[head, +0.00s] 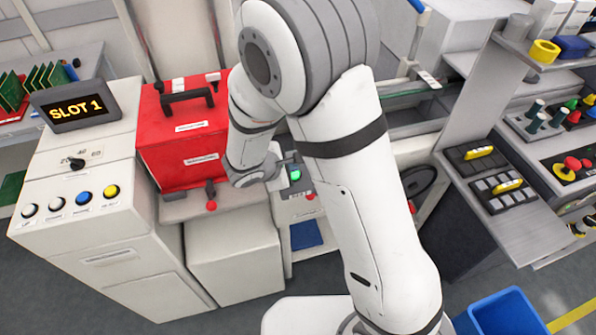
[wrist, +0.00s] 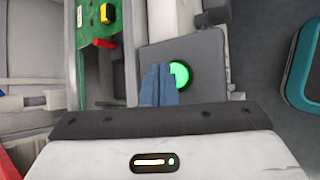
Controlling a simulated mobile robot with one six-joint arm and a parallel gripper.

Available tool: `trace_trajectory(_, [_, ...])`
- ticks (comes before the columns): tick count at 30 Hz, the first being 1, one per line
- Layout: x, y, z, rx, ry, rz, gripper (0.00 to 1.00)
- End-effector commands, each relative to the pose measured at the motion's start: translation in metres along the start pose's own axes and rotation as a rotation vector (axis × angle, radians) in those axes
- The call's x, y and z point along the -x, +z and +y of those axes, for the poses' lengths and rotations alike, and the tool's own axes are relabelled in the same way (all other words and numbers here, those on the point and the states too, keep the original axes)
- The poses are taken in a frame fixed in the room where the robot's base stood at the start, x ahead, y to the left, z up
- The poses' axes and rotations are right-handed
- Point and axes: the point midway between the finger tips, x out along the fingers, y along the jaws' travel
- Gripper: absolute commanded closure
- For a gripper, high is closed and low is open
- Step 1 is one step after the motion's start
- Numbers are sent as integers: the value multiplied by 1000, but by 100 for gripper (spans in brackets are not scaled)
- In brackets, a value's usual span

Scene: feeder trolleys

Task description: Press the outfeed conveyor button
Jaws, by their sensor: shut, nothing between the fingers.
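A lit green round button (head: 295,174) sits on a small grey control box below and right of the red case. In the wrist view the green button (wrist: 181,74) glows on a dark grey panel (wrist: 210,55). My gripper (wrist: 158,70) is shut, its blue fingers side by side with nothing between them. The fingertips overlap the button's left edge in the wrist view. I cannot tell whether they touch it. In the head view my gripper (head: 291,160) is beside the button, partly hidden by my arm.
A red case (head: 185,140) stands left of my wrist. A cabinet with a "SLOT 1" display (head: 77,108) and several coloured buttons is further left. A red knob (head: 310,197) is just below the green button. A green board (wrist: 98,25) lies left in the wrist view.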

Motion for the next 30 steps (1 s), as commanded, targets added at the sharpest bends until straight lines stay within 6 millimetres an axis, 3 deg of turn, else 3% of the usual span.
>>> trace_trajectory(30, [-4,-5,-7,1,0,0,100])
